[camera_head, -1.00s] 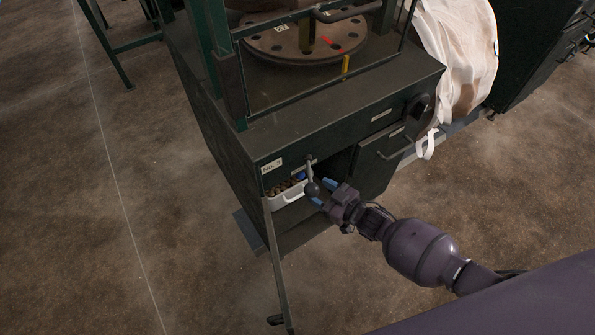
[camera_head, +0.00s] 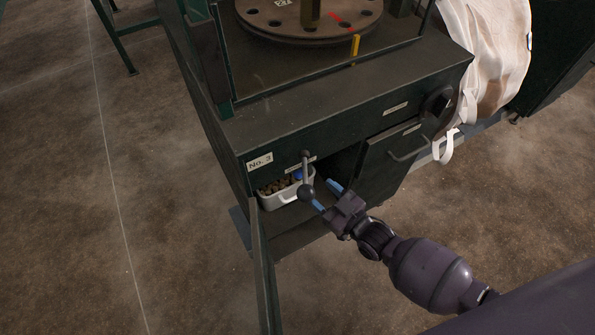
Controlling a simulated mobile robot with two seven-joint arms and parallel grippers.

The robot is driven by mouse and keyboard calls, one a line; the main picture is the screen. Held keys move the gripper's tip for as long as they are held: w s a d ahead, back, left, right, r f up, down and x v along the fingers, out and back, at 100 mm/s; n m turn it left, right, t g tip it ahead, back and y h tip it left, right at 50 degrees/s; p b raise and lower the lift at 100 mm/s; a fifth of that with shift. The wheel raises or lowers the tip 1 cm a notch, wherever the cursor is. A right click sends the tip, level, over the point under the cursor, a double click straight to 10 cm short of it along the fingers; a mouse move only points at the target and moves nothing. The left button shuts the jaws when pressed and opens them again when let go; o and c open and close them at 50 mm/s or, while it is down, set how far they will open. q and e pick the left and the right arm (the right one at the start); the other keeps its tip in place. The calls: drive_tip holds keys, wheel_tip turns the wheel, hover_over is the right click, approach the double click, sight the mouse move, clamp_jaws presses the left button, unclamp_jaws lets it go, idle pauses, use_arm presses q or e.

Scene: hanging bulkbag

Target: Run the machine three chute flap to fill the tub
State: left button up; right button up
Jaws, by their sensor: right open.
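The dark green machine labelled No. 3 (camera_head: 262,161) stands in the middle of the view. In its open front compartment is a white tub (camera_head: 285,199) with several brown lumps in it. A blue piece (camera_head: 298,174) shows at the tub, partly behind a lever. The lever (camera_head: 305,172) hangs on the machine front, with a small ball at its top and a larger dark knob (camera_head: 307,192) at its bottom. My right gripper (camera_head: 327,195) is open, its blue fingertips just right of the knob. Whether a finger touches the knob I cannot tell. My left gripper is out of view.
An open door panel (camera_head: 262,265) stands out from the machine's left front. A closed door with a handle (camera_head: 405,152) is to the compartment's right. A white bulk bag (camera_head: 492,65) hangs at the right.

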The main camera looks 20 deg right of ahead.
sight(301, 176)
drive_tip(key=b+x, duration=0.1)
drive_tip(key=x, duration=0.7)
drive_tip(key=shift+s+f+b, duration=0.1)
drive_tip(key=shift+f+b, duration=0.1)
drive_tip(key=shift+b, duration=0.1)
drive_tip(key=shift+w+a+r, duration=0.1)
drive_tip(key=shift+w+a, duration=0.15)
drive_tip(key=shift+w, duration=0.3)
clamp_jaws()
